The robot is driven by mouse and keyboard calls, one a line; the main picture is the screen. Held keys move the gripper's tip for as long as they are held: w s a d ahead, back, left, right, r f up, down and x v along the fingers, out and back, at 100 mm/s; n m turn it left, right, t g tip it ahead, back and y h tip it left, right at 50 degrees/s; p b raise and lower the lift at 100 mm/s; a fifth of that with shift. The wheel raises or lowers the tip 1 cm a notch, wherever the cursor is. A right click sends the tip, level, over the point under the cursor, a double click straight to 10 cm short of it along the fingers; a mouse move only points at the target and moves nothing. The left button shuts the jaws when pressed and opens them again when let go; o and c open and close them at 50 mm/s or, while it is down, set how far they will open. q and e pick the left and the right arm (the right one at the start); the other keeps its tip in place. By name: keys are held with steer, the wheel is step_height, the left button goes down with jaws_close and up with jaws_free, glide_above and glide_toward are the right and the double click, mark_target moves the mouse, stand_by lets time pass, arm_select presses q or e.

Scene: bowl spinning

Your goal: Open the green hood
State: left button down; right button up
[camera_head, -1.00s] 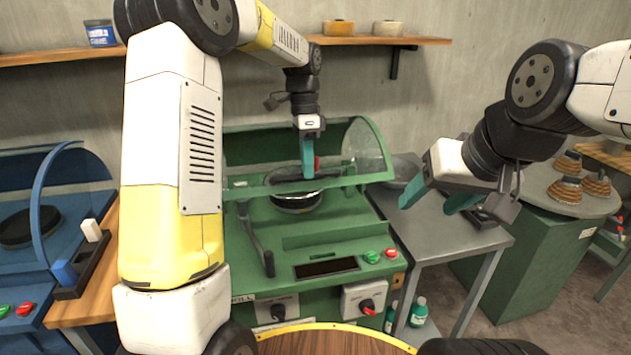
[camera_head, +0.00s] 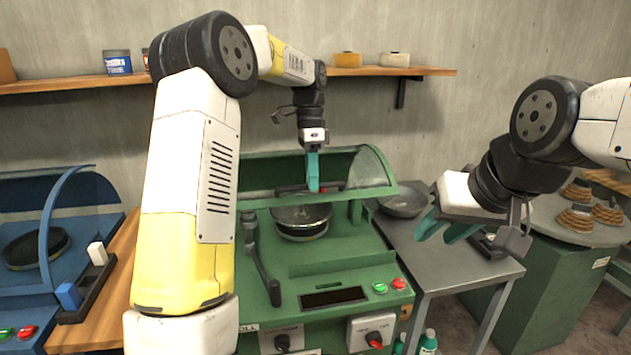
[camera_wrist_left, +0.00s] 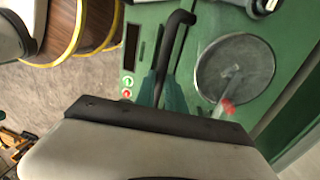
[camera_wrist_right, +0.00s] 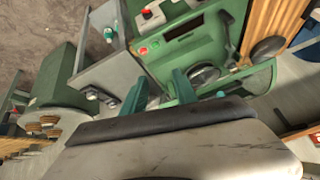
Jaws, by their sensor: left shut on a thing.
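The green hood (camera_head: 368,172) of the green machine is partly raised, with a curved clear side and a dark handle (camera_head: 332,187) on its front edge. My left gripper (camera_head: 313,186) is at that edge, shut on the handle; the fingers hide part of it. A round dark plate (camera_head: 302,220) shows below the hood, and again in the left wrist view (camera_wrist_left: 233,70). My right gripper (camera_head: 445,230) is open and empty above the grey side table; its spread fingers show in the right wrist view (camera_wrist_right: 158,92).
A black lever (camera_head: 262,265) stands at the machine's left front. A grey side table (camera_head: 440,262) with a metal bowl (camera_head: 404,204) is at the right. A blue machine (camera_head: 85,215) stands at the left. A wooden shelf (camera_head: 430,71) runs along the wall above.

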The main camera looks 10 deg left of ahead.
steer(key=shift+w+a+r+n, duration=0.1)
steer(key=shift+w+a+n, duration=0.2)
steer(key=shift+n, duration=0.4)
steer(key=c, duration=0.4)
steer(key=w+n, duration=0.1)
steer(key=n, duration=0.1)
steer(key=w+a+n, duration=0.1)
steer(key=n, duration=0.2)
steer(key=w+a+n+h, duration=0.1)
steer(key=n, duration=0.1)
steer(key=shift+w+a+r+n, duration=0.2)
steer(key=shift+w+r+n, duration=0.15)
steer(key=shift+n, duration=0.05)
jaws_close()
steer(key=n, duration=2.9)
glide_toward(298, 189)
steer(key=s+d, duration=0.2)
steer(key=s, duration=0.5)
steer(key=shift+y, duration=0.5)
steer(key=shift+w+a+f, duration=0.45)
steer(key=shift+w+f, duration=0.75)
steer(key=shift+w, duration=0.35)
steer(key=shift+w+a+f, duration=0.4)
steer(key=shift+w+f, duration=0.75)
steer(key=shift+w, duration=0.4)
steer(key=shift+w+a+f, duration=0.45)
steer(key=shift+w+f, duration=0.75)
steer(key=shift+w, duration=0.3)
